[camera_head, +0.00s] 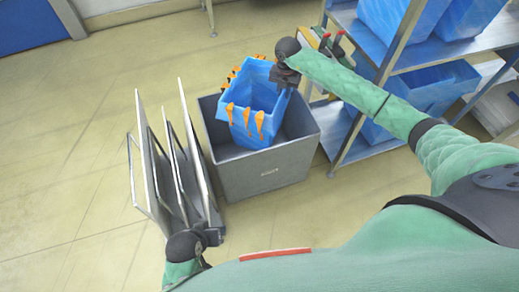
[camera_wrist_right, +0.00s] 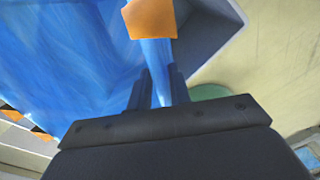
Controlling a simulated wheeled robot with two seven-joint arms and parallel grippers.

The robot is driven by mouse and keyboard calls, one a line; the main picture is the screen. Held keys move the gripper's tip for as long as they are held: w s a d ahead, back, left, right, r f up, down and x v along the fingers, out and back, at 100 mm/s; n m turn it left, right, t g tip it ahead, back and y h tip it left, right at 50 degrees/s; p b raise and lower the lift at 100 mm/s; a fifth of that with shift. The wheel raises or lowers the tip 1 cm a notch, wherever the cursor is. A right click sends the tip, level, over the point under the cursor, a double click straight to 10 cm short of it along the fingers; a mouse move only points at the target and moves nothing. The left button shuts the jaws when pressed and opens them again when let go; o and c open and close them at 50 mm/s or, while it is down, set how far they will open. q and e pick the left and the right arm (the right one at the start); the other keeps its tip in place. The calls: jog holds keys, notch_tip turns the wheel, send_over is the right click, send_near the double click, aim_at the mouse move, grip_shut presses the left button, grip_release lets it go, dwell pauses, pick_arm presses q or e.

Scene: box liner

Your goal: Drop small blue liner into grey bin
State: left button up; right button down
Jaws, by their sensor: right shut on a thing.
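The small blue liner (camera_head: 262,98) has orange tabs along its rim and hangs upright in the mouth of the grey bin (camera_head: 262,175), its upper part above the bin's rim. My right gripper (camera_head: 282,76) is at the liner's right rim. In the right wrist view my right gripper (camera_wrist_right: 157,88) is shut on the blue liner (camera_wrist_right: 70,60), with an orange tab (camera_wrist_right: 150,18) just beyond the fingers. The liner's bottom is hidden inside the bin. My left gripper (camera_head: 190,245) is low beside the rack; its fingers are not clear.
A rack of upright grey panels (camera_head: 170,160) stands left of the bin. A metal shelf (camera_head: 400,60) with larger blue liners (camera_head: 430,90) stands at the right. The floor (camera_head: 70,150) is clear at the left.

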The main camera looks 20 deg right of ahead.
pick_arm(q)
jog(key=shift+f, duration=0.1)
pick_arm(e)
jog(key=c, duration=1.2)
grip_release()
jog(key=shift+r, duration=0.5)
pick_arm(q)
jog(key=shift+w+d+f+b, duration=0.1)
jog(key=shift+f+b, duration=0.15)
jog(key=shift+f, duration=0.8)
jog(key=shift+w+d+f+b, duration=0.1)
jog(key=shift+f+b, duration=0.15)
jog(key=shift+f, duration=0.8)
pick_arm(e)
jog(key=shift+r, duration=3.4)
